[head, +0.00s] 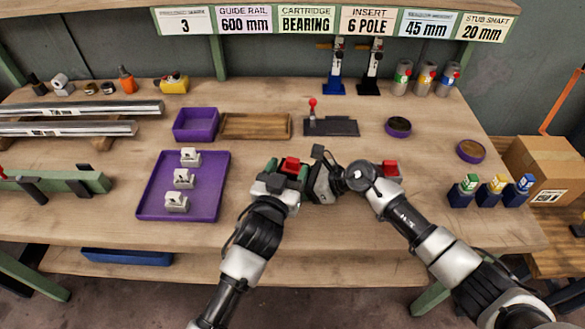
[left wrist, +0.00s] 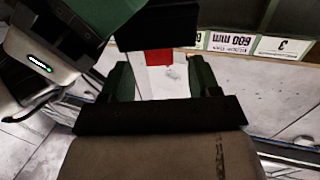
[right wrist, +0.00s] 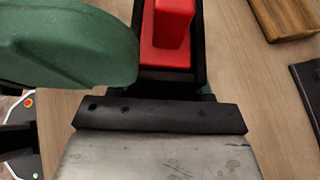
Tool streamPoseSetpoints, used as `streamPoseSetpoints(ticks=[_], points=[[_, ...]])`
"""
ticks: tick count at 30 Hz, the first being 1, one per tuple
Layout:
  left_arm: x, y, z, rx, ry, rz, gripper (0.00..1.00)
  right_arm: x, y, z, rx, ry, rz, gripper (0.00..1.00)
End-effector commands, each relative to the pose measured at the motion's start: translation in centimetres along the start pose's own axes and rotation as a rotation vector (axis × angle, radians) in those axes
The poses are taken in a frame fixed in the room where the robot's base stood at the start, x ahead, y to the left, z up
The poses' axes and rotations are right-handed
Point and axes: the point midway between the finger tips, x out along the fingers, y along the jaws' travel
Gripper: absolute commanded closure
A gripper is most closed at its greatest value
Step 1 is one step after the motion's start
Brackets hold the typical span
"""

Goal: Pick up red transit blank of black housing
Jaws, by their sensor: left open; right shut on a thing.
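The red transit blank (head: 290,164) sits up front at the bench middle. In the right wrist view the red blank (right wrist: 168,35) sits inside the black housing (right wrist: 200,60), between the fingers of my right gripper, which is shut on the housing. My left gripper (head: 287,172) is open, with its green fingers on either side of the red blank in the head view. In the left wrist view the red blank (left wrist: 158,57) shows between the open fingers, below a dark block. I cannot tell whether they touch it. My grippers hide most of the housing in the head view.
A purple tray (head: 150,205) with several pale parts lies left. Behind are a purple bin (head: 195,125), a wooden tray (head: 255,126) and a dark plate with a red-knobbed lever (head: 330,126). Another red piece (head: 391,168) shows beside my right wrist.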

Motion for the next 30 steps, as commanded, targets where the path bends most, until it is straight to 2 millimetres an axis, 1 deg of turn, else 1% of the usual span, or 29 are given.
streamPoseSetpoints(ticks=[1,3,6,9,12,17,18,20,27,28,30], points=[[1.0,0.0,-0.1,0.001,0.003,0.000,0.38,0.0,0.0,0.0,0.000,-0.001,0.000,0.63],[2.2,0.0,-0.2,0.000,0.003,0.000,0.38,0.0,0.0,0.0,0.000,-0.001,0.000,0.63],[3.7,0.0,-0.1,-0.001,0.002,-0.001,0.38,0.0,0.0,0.0,0.000,-0.001,0.000,0.63],[4.7,0.0,-0.1,-0.002,0.001,0.000,0.38,0.0,0.0,0.0,0.000,-0.001,0.000,0.63],[5.0,0.0,-0.1,-0.002,0.000,0.000,0.38,0.0,0.0,0.0,0.000,0.000,0.000,0.63],[5.0,0.0,-0.1,-0.002,0.000,0.000,0.38,0.0,0.0,0.0,0.000,0.000,0.000,0.63],[4.9,0.0,-0.1,-0.002,0.000,0.000,0.41,0.0,0.0,0.0,0.000,0.000,0.000,0.63],[4.9,0.0,-0.1,-0.002,0.001,0.000,0.51,0.0,0.0,0.0,0.000,0.000,0.000,0.63],[4.9,0.0,-0.1,-0.002,0.001,0.000,0.87,0.0,0.0,0.0,0.000,0.000,0.000,0.63],[4.9,0.0,-0.1,-0.002,0.001,0.000,0.91,0.0,0.0,0.0,0.000,0.000,0.000,0.63],[4.9,0.0,-0.1,-0.002,0.001,0.000,0.91,0.0,0.0,0.0,0.000,0.000,0.001,0.63]])
